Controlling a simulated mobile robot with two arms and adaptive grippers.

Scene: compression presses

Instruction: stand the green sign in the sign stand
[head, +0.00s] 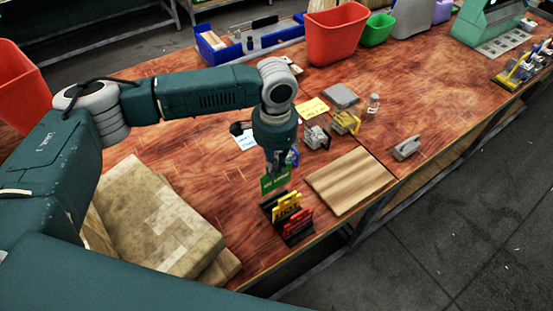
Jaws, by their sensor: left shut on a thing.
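The green sign (273,182) is upright in my left gripper (279,165), which is shut on its upper part. The sign stand (268,206) is black, near the table's front edge, and holds a yellow sign (286,206) and a red sign (297,224). The green sign is at the far end of the stand, behind the yellow sign. I cannot tell whether its lower edge touches the stand or is above it. The gripper's fingertips are partly hidden by the wrist and sign. My right gripper is not in view.
A wooden board (349,181) lies right of the stand. Stacked cardboard (160,215) lies to the left. Small clamp-like devices (346,123) stand behind the board. A red bin (336,35) and a blue tray (250,40) are at the back.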

